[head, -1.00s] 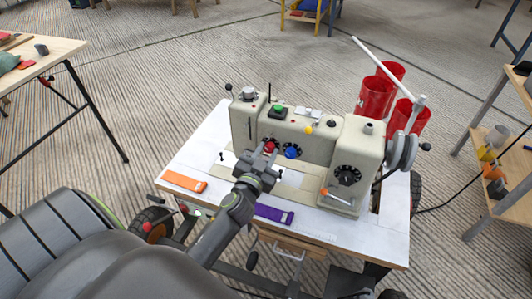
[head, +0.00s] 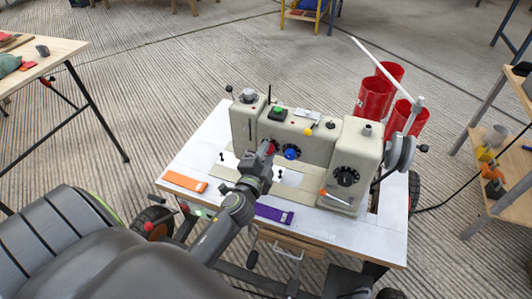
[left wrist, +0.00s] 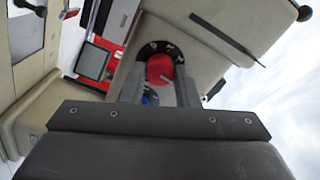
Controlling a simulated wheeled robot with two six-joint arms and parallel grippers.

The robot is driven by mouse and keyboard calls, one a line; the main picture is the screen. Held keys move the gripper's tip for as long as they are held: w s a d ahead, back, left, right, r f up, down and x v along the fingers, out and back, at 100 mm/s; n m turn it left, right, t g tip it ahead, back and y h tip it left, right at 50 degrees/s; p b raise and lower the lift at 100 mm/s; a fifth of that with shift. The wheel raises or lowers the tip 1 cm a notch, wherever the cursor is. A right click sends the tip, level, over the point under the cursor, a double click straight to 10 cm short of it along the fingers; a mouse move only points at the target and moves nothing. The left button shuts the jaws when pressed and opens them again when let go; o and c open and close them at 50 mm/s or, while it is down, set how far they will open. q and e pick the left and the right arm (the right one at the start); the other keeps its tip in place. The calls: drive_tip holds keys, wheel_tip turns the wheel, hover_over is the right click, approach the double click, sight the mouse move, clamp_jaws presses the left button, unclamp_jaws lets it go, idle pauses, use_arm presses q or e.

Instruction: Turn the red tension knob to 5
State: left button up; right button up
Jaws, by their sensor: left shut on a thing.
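The red tension knob (head: 271,147) sits on the front of the beige sewing machine (head: 345,142), left of a blue knob (head: 292,152). My left gripper (head: 266,152) is at the red knob and covers part of it and its dial. In the left wrist view the red knob (left wrist: 160,68) shows between the two fingers of my left gripper (left wrist: 160,84), which is shut on it. A black dial with white marks is partly visible behind the knob. A pale line shows on the knob's lower right; the number it points to cannot be read. My right gripper is not in view.
The machine stands on a white table (head: 205,135). An orange strap (head: 185,182) and a purple strap (head: 273,214) lie near its front edge. Red cups (head: 375,95) stand behind.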

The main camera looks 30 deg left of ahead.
use_arm(q)
drive_tip(key=m+p, duration=0.1)
drive_tip(key=m, duration=0.4)
drive_tip(key=shift+m, duration=1.1)
drive_tip(key=m+p, duration=0.1)
drive_tip(key=m, duration=0.2)
drive_tip(key=shift+m, duration=0.4)
drive_tip(key=m, duration=0.3)
drive_tip(key=shift+f+m+p, duration=0.1)
drive_tip(key=shift+m+p, duration=0.3)
drive_tip(key=shift+m, duration=0.6)
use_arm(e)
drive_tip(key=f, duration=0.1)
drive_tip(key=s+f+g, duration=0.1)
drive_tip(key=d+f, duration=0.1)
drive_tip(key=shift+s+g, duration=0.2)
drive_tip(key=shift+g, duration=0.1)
use_arm(q)
drive_tip(key=shift+m, duration=0.3)
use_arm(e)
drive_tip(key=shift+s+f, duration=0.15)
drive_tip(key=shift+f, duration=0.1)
use_arm(q)
drive_tip(key=o, duration=1)
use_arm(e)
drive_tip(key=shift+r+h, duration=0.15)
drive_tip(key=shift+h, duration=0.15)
